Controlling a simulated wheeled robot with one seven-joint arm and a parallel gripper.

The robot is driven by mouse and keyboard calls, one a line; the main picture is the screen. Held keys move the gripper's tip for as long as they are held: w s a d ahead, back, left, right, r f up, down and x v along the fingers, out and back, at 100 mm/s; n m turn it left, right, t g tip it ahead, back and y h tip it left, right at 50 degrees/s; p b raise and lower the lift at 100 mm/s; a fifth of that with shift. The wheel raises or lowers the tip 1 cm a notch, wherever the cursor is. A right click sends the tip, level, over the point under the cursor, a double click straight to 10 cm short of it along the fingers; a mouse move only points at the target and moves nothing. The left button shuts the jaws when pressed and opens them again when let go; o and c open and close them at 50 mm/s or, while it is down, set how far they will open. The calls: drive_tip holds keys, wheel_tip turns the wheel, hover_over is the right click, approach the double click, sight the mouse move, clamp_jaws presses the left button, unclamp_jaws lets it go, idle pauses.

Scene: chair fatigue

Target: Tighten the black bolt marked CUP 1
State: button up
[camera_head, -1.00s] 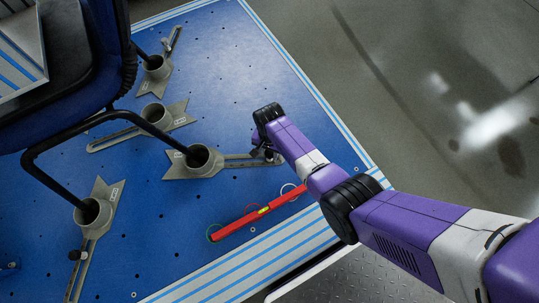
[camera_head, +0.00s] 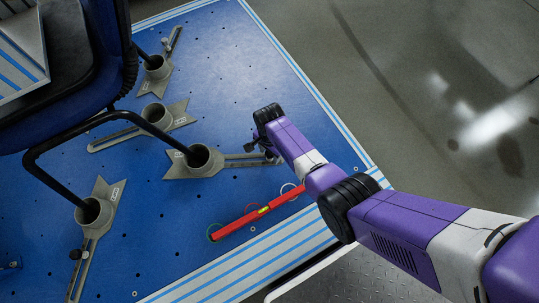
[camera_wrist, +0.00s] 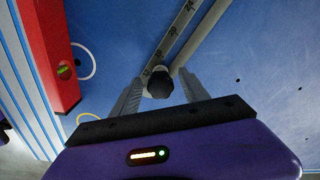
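A black bolt head (camera_wrist: 159,83) sits at the end of a slotted metal arm (camera_wrist: 180,40) with a ruler scale in the wrist view. My gripper (camera_wrist: 159,76) is open, with one finger on each side of the bolt head and gaps visible between. In the head view, my gripper (camera_head: 268,152) is low over the outer end of the arm of the nearest middle cup (camera_head: 203,158), and mostly hides the bolt there. A chair leg stands in this cup. The small label (camera_head: 178,155) on its bracket is too small to read.
A red spirit level (camera_head: 258,211) lies on the blue plate (camera_head: 150,240) close to my gripper; it also shows in the wrist view (camera_wrist: 50,60). Other cups (camera_head: 92,211) hold chair legs to the left. The chair (camera_head: 75,85) stands above them. The plate's right edge borders open floor.

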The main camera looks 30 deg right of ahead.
drive_tip(key=n, duration=0.3)
drive_tip(key=shift+n, duration=0.3)
drive_tip(key=shift+n, duration=0.4)
drive_tip(key=n, duration=0.3)
drive_tip(key=shift+p, duration=0.35)
drive_tip(key=shift+n, duration=0.3)
drive_tip(key=n, duration=0.3)
drive_tip(key=shift+n, duration=0.4)
